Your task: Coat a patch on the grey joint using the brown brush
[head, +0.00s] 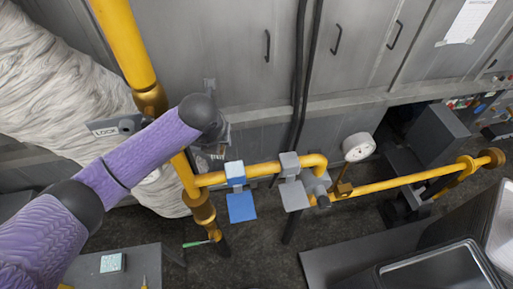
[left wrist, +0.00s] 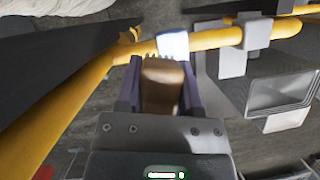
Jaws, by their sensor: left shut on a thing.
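My left gripper (head: 216,148) hangs below the purple arm in the head view, left of the pipe fittings and mostly hidden by the arm. In the left wrist view my left gripper (left wrist: 160,95) is shut on the brown brush (left wrist: 163,82), its bristle end facing away towards the pipe. The grey joint (head: 290,166) sits on the yellow pipe, with a grey plate hanging below it. It also shows in the left wrist view (left wrist: 257,30), right of the brush and apart from it. My right gripper is in neither view.
A pale blue-and-white joint (head: 236,172) with a blue plate (head: 241,207) sits on the pipe left of the grey joint. A white gauge (head: 358,147) stands to the right. A vertical yellow pipe (head: 186,176) rises beside my arm. Black cables (head: 303,75) run behind.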

